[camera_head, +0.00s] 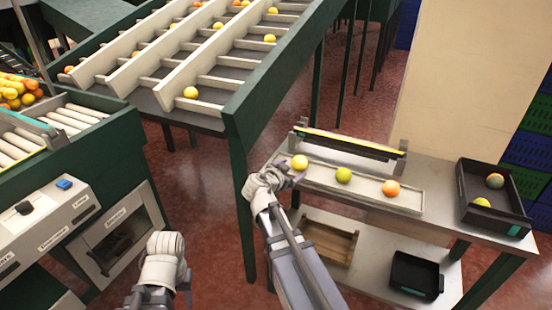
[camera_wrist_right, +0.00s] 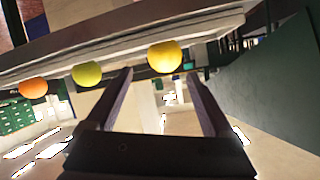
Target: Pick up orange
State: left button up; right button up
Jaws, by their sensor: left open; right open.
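Three fruits lie in a row on a long pale tray (camera_head: 330,186) on the grey bench. The left one is yellow (camera_head: 299,162), the middle one is yellow-green (camera_head: 343,175), and the right one is orange (camera_head: 391,188). My right gripper (camera_head: 270,177) is at the tray's left end, close beside the yellow fruit. In the right wrist view, my right gripper (camera_wrist_right: 158,75) is open and empty, with the yellow fruit (camera_wrist_right: 165,57) just beyond its fingertips. The orange fruit (camera_wrist_right: 33,88) is far left there. My left gripper (camera_head: 166,246) is low at left, open, away from the fruit.
A wooden box (camera_head: 332,241) and a black bin (camera_head: 416,274) sit on the lower shelf. A green-framed sorting chute (camera_head: 240,110) with several fruits stands left of the bench.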

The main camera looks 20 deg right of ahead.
aim_at(297, 164)
jog(key=shift+w+a+b+x, duration=0.15)
jog(key=shift+b+x, duration=0.7)
jog(key=shift+x, duration=1.15)
jog(key=shift+w+a+b+x, duration=0.15)
jog(key=shift+b+x, duration=0.65)
jog(key=shift+x, duration=1.2)
jog(key=shift+s, duration=0.1)
jog(key=c, duration=1.2)
jog(key=shift+r, duration=0.15)
notch_tip(297, 164, up, 10)
jog(key=p, duration=1)
